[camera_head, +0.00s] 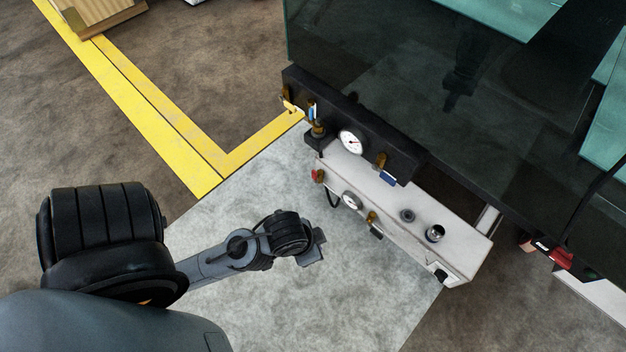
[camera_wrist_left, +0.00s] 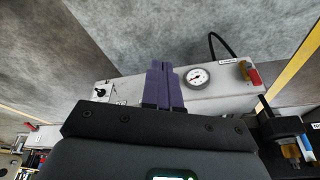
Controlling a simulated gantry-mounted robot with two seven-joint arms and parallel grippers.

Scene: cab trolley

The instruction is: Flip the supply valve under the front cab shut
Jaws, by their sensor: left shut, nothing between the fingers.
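A cab (camera_head: 400,60) with dark glass stands at the upper right. Below its edge is a black panel (camera_head: 405,160) with a gauge (camera_head: 350,142) and small brass valves. One brass valve (camera_head: 381,160) has a blue part under it; another blue lever (camera_head: 312,111) is at the panel's left end. A pale box sits below, with a red-handled valve (camera_head: 317,175), also in the left wrist view (camera_wrist_left: 252,74). I cannot tell which is the supply valve. My left gripper (camera_head: 318,246) is shut and empty, left of the pale box; its fingers (camera_wrist_left: 163,84) overlap the box in the wrist view.
The pale box (camera_head: 455,250) has its own gauge (camera_head: 350,200), a brass valve (camera_head: 372,217) and round fittings on top. A black hose (camera_wrist_left: 215,42) shows near it. A yellow floor line (camera_head: 150,110) runs at left. The grey floor (camera_head: 250,200) between is clear.

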